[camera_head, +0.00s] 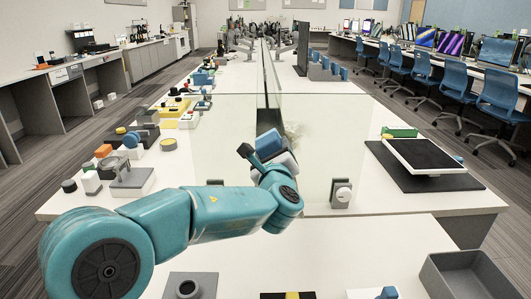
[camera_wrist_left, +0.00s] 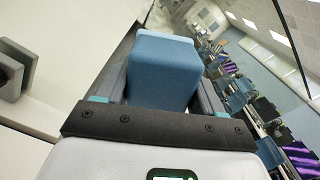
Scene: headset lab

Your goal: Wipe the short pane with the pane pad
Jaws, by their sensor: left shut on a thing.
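The short pane (camera_head: 335,140) is a clear upright sheet standing across the white table, with a grey clamp (camera_head: 341,194) at its lower right. A faint pale smudge (camera_head: 294,130) shows on the glass, just right of my left gripper. My left gripper (camera_head: 270,143) is in front of the pane in the head view, its arm reaching in from the left. In the left wrist view, its fingers are shut on the blue pane pad (camera_wrist_left: 163,68). I cannot tell whether the pad touches the glass. My right gripper is not in view.
A long divider (camera_head: 265,75) runs away down the table's middle. Several small items, including a grey stand (camera_head: 132,180), line the left side. A tablet-like panel (camera_head: 420,155) on a dark mat stands right. A grey bin (camera_head: 465,275) is at the front right.

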